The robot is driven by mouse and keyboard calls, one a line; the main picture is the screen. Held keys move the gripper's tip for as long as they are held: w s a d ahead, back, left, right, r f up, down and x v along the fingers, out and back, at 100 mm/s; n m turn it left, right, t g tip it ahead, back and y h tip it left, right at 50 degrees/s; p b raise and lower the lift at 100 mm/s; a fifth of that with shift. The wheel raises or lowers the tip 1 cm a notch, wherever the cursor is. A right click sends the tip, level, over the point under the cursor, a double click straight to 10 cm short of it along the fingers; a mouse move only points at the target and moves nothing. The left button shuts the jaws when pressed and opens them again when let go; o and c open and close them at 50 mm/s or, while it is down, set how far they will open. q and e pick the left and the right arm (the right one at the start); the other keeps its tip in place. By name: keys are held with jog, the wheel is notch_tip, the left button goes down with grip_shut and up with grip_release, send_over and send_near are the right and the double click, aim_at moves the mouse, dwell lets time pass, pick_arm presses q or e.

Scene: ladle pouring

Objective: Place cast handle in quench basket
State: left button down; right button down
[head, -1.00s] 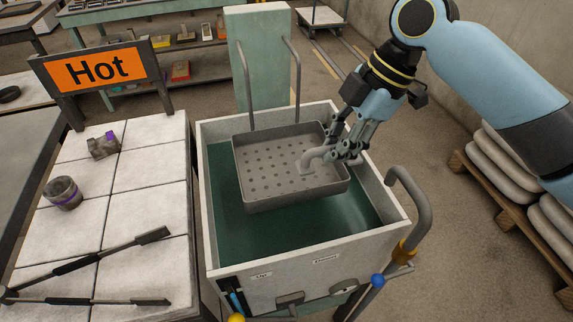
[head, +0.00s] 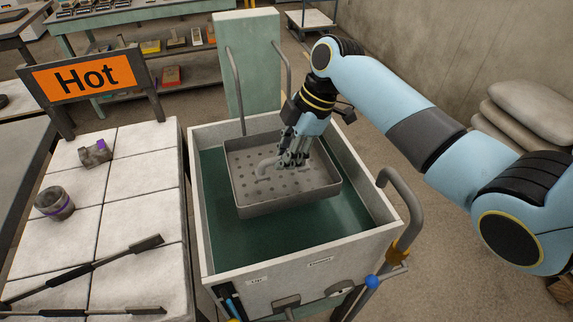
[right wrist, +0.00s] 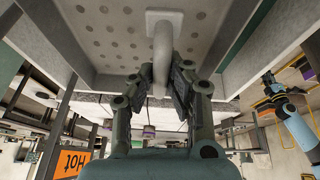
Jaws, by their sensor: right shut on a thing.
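The cast handle (head: 268,168) is a grey curved piece with a flat end. My right gripper (head: 290,160) is shut on it, inside the outline of the quench basket. In the right wrist view the cast handle (right wrist: 163,45) runs between the two fingers (right wrist: 160,85), its square end plate against or close to the perforated basket floor; I cannot tell if it touches. The quench basket (head: 300,205) is a grey perforated tray hung by two rods over the dark green liquid in the tank. My left gripper is not in view.
The pale quench tank (head: 305,255) has raised walls and a pipe rail (head: 405,200) at its right. A tiled table (head: 120,215) at left holds tongs (head: 95,268), two small cast pieces and a Hot sign (head: 85,77). Sacks (head: 520,120) lie at far right.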

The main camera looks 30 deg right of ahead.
notch_tip(320, 180, down, 3)
jog(key=shift+f, duration=0.1)
jog(key=shift+s+f, duration=0.1)
jog(key=shift+f, duration=0.05)
jog(key=c, duration=1.4)
grip_release()
jog(key=shift+o, duration=0.2)
jog(key=shift+d+r, duration=0.2)
jog(key=shift+r, duration=0.2)
jog(key=v, duration=1.1)
jog(key=shift+r, duration=0.2)
